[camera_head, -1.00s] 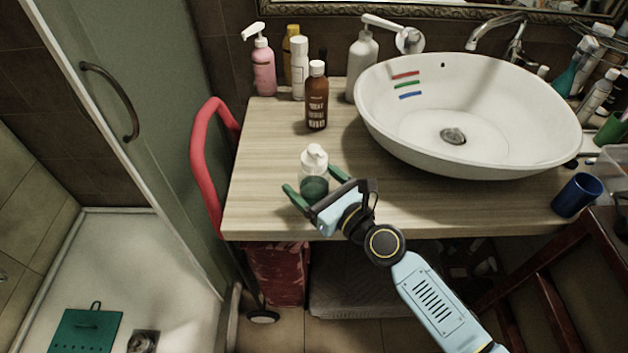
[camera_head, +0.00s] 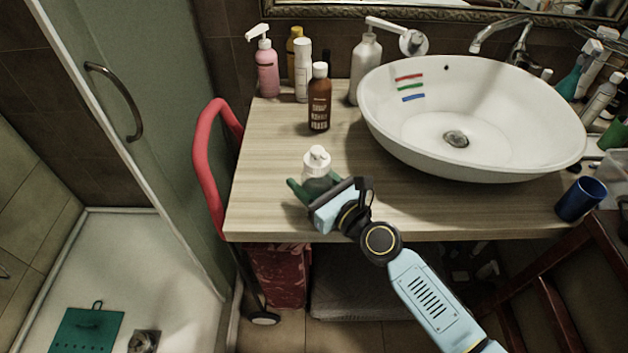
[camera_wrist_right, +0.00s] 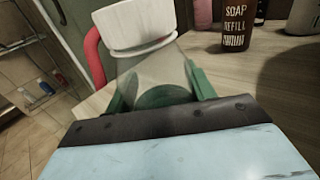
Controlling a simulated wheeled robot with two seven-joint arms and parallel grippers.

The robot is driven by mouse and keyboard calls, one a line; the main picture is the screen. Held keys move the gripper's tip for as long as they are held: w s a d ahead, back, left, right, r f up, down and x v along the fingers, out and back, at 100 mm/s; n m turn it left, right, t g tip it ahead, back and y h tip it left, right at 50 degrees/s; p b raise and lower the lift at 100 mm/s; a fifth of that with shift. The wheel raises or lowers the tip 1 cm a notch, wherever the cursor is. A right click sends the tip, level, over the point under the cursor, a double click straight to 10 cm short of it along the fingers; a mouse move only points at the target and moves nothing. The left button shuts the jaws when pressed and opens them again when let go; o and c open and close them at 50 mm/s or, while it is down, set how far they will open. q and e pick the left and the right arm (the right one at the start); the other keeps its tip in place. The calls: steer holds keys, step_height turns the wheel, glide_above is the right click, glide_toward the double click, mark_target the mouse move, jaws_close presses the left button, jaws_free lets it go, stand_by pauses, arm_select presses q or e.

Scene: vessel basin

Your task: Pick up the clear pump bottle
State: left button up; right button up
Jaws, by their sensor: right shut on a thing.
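The clear pump bottle (camera_head: 317,165) has a white pump top and stands upright near the front of the wooden counter. My right gripper (camera_head: 314,188) is shut on its body, with one green finger on each side. In the right wrist view the bottle's white collar (camera_wrist_right: 131,24) and clear body (camera_wrist_right: 150,72) show between the green fingers (camera_wrist_right: 162,88). The bottle's lower part is hidden behind the gripper. I cannot tell whether its base touches the counter. My left gripper is not in view.
A brown bottle (camera_head: 319,100) stands behind the clear bottle. A pink pump bottle (camera_head: 267,72), a white bottle (camera_head: 302,72) and a grey pump bottle (camera_head: 366,70) stand further back. The white basin (camera_head: 545,150) fills the right side. A blue cup (camera_head: 581,199) stands at the right edge.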

mark_target(311, 165)
step_height(311, 165, up, 9)
steer(key=p, duration=0.7)
steer(key=shift+f, duration=0.15)
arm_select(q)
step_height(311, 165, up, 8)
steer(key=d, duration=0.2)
arm_select(e)
steer(key=shift+r+p, duration=0.4)
steer(key=shift+r, duration=0.15)
steer(key=n+g+y+b, duration=0.1)
steer(key=b, duration=0.2)
steer(key=shift+b, duration=0.3)
step_height(311, 165, down, 5)
steer(key=b, duration=0.3)
steer(key=shift+f, duration=0.2)
step_height(311, 165, down, 4)
steer(key=b, duration=0.3)
steer(key=shift+f+b, duration=0.15)
steer(key=shift+b, duration=0.2)
steer(key=shift+f, duration=0.1)
steer(key=o, duration=1)
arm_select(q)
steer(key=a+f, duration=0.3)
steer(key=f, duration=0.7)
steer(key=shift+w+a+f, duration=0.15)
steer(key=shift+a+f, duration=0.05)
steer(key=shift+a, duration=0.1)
arm_select(e)
steer(key=shift+o, duration=0.3)
